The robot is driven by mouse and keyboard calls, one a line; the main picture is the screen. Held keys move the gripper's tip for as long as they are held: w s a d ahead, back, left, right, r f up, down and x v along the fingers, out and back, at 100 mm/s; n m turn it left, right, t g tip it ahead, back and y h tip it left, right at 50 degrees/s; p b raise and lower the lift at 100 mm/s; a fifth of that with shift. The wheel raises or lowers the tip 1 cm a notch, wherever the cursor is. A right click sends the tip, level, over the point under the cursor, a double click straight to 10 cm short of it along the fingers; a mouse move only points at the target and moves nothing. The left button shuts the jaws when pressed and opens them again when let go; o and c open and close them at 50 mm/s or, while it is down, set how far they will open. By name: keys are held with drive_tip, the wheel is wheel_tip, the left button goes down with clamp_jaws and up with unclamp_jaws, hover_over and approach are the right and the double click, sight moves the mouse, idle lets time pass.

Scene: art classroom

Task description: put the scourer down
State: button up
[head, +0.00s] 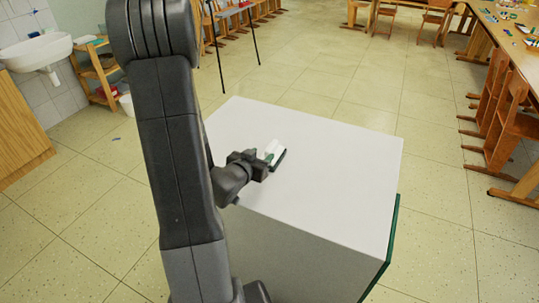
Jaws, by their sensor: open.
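The scourer (275,153) is a small block, white on top with a dark green underside and a lighter green mark. It sits on the white top of a box-shaped stand (340,165), left of that surface's middle. My gripper (264,160) is open at the scourer's near left end. Its fingers hide part of the scourer, and I cannot tell whether they touch it.
The rest of the white top is bare, and its right side has a green edge (393,230). A sink (37,52) and wooden shelf (100,70) stand at the left. Wooden chairs (500,110) and tables line the right. Tiled floor (440,180) around the stand is clear.

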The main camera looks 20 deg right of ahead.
sight(270, 147)
drive_tip(key=p+x, duration=0.1)
drive_tip(key=x, duration=0.8)
drive_tip(key=shift+c, duration=0.2)
clamp_jaws()
